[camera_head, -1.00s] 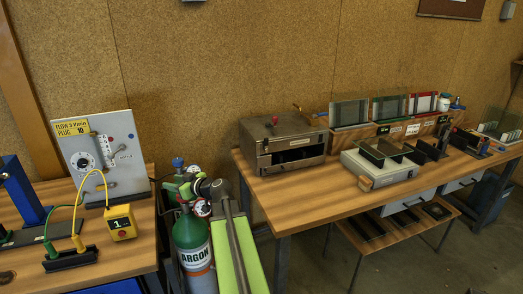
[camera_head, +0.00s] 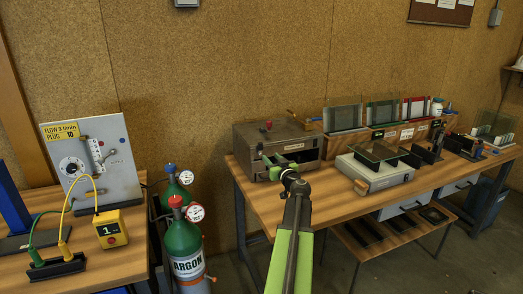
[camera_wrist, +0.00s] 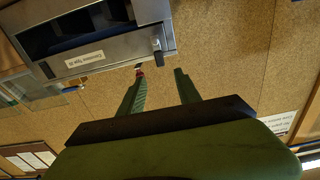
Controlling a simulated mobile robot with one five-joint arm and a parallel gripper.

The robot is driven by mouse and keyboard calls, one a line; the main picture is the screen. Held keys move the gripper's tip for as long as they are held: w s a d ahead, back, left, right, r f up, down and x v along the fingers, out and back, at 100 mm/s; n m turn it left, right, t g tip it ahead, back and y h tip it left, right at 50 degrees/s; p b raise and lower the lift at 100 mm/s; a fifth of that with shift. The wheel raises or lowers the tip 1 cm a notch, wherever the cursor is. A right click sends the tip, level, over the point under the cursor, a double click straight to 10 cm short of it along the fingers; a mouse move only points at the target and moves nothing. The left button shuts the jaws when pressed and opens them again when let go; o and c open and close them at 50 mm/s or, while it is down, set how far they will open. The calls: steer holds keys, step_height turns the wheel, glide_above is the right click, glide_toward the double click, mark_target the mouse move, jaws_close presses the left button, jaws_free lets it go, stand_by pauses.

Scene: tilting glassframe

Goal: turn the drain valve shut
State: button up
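A grey metal box (camera_head: 300,140) with a dark front opening stands on the wooden bench. It also shows upside down in the wrist view (camera_wrist: 110,45). A small dark lever (camera_wrist: 157,44) sits near one front corner of the box in the wrist view; I cannot tell if it is the drain valve. My gripper (camera_head: 267,165) is in front of the box's left side. Its green fingers (camera_wrist: 158,72) are apart, with nothing between them.
An argon cylinder (camera_head: 184,245) with gauges stands in the gap between two benches. A flow panel (camera_head: 96,160) and a yellow box (camera_head: 112,229) are on the left bench. A grey instrument (camera_head: 375,173) and glass plates (camera_head: 344,117) are right of the metal box.

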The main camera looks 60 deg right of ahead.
mark_target(261, 146)
steer(key=x, duration=1.1)
steer(key=shift+w+d, duration=0.1)
steer(key=shift+w, duration=0.05)
jaws_close()
